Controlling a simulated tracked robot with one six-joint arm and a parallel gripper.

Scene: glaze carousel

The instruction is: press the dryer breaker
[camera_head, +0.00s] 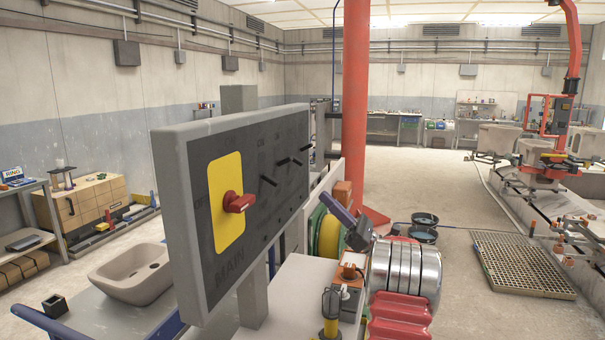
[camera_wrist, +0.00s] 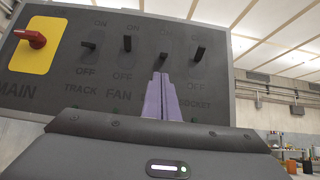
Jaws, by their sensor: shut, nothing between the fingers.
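The grey breaker panel (camera_head: 200,262) stands upright at left centre; it fills the upper wrist view (camera_wrist: 60,108). It has several black levers with ON and OFF marks. Those labelled TRACK (camera_wrist: 89,45) and FAN (camera_wrist: 127,43) are at left, the SOCKET lever (camera_wrist: 199,52) at right. Between them is a lever (camera_wrist: 164,58) whose label is hidden behind my fingers; no DRYER label is readable. My gripper (camera_wrist: 161,75), with purple fingers shut and empty, is just below this lever in the picture; contact cannot be told. In the head view my gripper (camera_head: 327,198) is right of the panel.
A red MAIN rotary switch (camera_head: 238,202) on a yellow plate (camera_head: 226,172) projects from the panel's left part. A red column (camera_head: 355,90) rises behind. A basin (camera_head: 130,273) stands at left. Open floor (camera_head: 400,185) lies beyond, with a grating (camera_head: 520,262) at right.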

